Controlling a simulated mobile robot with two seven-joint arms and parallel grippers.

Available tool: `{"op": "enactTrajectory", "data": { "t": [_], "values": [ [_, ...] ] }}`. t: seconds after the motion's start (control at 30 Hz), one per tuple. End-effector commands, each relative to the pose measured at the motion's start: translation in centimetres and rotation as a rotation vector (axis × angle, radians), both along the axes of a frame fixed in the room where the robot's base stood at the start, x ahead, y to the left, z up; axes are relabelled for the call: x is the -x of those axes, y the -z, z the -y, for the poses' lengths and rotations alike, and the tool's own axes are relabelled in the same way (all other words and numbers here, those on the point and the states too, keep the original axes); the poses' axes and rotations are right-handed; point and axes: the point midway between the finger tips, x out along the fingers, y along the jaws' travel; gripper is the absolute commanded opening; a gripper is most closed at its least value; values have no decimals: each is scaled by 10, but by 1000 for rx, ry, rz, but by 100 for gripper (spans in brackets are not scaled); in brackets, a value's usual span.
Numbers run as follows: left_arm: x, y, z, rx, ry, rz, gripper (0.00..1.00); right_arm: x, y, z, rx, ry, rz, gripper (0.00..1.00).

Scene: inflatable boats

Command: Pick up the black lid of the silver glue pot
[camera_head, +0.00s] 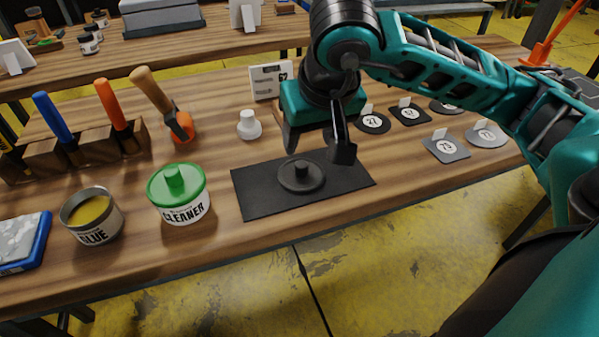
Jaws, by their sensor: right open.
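The silver glue pot (93,219) stands without a lid at the left of the bench, with yellow glue showing inside. The black lid (301,177) is a round disc with a knob on top. It lies on a dark rectangular mat (342,183) at the middle of the bench, apart from the pot. My right gripper (318,152) is open and points down just above the lid, its fingers apart near the knob. I cannot tell whether a finger touches the lid. My left gripper is not in view.
A green-lidded cleaner tin (181,194) stands between the glue pot and the mat. A white knobbed piece (249,125) stands behind the mat. A wooden rack (78,150) holds handled tools at left. Numbered patches (446,148) lie at right. The bench's front edge is close to the mat.

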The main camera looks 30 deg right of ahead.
Motion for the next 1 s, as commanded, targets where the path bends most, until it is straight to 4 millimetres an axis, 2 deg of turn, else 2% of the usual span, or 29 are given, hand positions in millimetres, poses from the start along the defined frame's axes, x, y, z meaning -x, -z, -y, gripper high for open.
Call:
{"op": "enactTrajectory", "data": {
  "t": [0.03,0.1,0.37,0.7,1.0],
  "values": [
    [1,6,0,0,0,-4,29,-3,13,1,-1,0,-6,57],
    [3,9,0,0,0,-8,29,-8,24,2,-2,1,-5,57],
    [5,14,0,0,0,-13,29,-17,44,4,-5,-1,-3,57],
    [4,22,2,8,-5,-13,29,-34,86,10,-5,-1,-5,57],
    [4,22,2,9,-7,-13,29,-37,88,11,-5,-1,-1,56]
  ]
}}
